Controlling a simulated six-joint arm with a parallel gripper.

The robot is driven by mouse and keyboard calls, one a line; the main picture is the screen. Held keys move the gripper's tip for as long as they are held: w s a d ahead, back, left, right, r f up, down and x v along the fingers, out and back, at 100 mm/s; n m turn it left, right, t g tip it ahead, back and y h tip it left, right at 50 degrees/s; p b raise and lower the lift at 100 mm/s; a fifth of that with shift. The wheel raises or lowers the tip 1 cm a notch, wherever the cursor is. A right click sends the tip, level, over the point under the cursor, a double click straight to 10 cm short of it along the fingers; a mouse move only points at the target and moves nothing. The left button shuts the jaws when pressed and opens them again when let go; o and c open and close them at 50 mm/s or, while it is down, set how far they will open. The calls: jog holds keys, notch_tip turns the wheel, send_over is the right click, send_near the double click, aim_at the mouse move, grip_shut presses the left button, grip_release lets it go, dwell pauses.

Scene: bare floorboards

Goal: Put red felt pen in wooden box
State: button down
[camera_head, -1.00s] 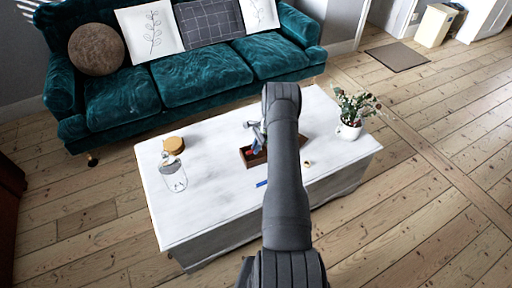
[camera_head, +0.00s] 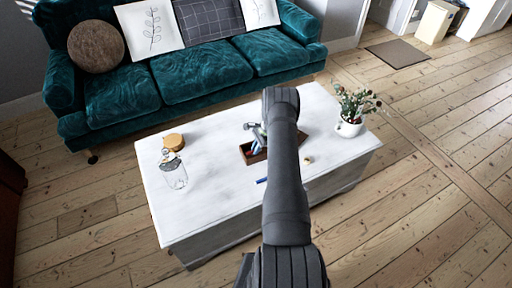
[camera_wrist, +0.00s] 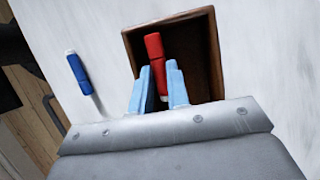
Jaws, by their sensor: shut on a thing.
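In the wrist view my gripper (camera_wrist: 159,88) has its two pale blue fingers shut on the red felt pen (camera_wrist: 154,47). The pen points away from me, between the fingers, and shows over the opening of the wooden box (camera_wrist: 215,50). I cannot tell whether the pen touches the box floor. In the head view the brown box (camera_head: 246,157) lies on the white table, partly hidden by my arm. My gripper (camera_head: 257,146) is over it there, small and partly hidden.
A blue pen (camera_wrist: 80,76) lies on the white table (camera_head: 215,215), left of the box. A glass bottle (camera_head: 174,172) and a round wooden piece (camera_head: 173,141) stand at the left. A potted plant (camera_head: 350,122) is at the right. A teal sofa (camera_head: 180,75) stands behind.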

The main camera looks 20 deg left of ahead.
jog(key=shift+f, duration=0.45)
jog(key=shift+f, duration=0.2)
jog(key=c, duration=1.3)
grip_release()
jog(key=shift+r, duration=4)
jog(key=shift+f, duration=0.15)
jog(key=shift+f, duration=3.85)
jog(key=shift+r, duration=0.1)
